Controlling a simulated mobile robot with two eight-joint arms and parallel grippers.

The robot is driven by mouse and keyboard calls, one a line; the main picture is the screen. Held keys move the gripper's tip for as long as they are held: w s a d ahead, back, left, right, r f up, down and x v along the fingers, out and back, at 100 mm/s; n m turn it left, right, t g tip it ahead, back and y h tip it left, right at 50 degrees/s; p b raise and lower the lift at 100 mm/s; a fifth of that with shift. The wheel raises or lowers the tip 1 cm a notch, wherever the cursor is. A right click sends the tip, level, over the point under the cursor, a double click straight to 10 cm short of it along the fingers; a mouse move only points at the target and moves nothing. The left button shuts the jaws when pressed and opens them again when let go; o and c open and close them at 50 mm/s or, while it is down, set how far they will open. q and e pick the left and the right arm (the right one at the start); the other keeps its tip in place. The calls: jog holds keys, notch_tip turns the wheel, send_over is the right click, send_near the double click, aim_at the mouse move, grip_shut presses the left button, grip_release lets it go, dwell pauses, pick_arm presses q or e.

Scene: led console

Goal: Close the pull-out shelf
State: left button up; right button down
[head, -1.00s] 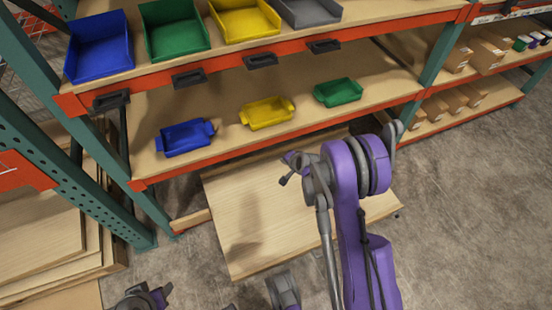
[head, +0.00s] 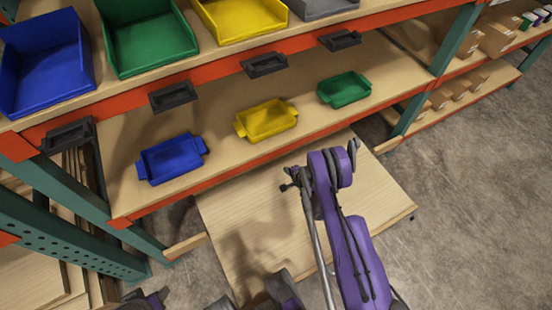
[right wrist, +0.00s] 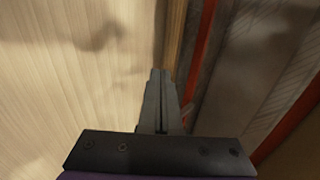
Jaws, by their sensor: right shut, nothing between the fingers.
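The pull-out shelf (head: 370,200) is a pale wooden board under the lowest orange beam of the rack. In the head view it sticks well out from the rack over the floor. Its surface also fills the left of the right wrist view (right wrist: 60,90). My right gripper (head: 287,183) shows small over the shelf, near the rack beam. In the right wrist view its fingers (right wrist: 160,74) are together and empty; I cannot tell if they touch the board. A dark and purple part of mine at the lower left edge may be my left gripper (head: 145,300), cut off and unclear.
Blue (head: 172,158), yellow (head: 266,119) and green (head: 344,88) bins stand on the shelf above. Larger bins and black handles line the upper level. A green upright (head: 75,240) and stacked boards stand left. Concrete floor (head: 470,190) is open at right.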

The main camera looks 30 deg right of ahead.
jog(key=b, duration=0.3)
send_near(276, 166)
jog(key=w, duration=0.1)
jog(key=w+f, duration=0.1)
jog(key=w, duration=0.1)
jog(key=shift+w+a+f, duration=0.1)
jog(key=shift+w+f, duration=0.05)
jog(key=shift+f, duration=0.15)
jog(key=w, duration=0.3)
jog(key=shift+w+r, duration=0.15)
pick_arm(q)
notch_tip(276, 166, down, 3)
jog(key=shift+f+b, duration=0.1)
jog(key=shift+b, duration=0.2)
pick_arm(e)
jog(key=shift+w, duration=0.3)
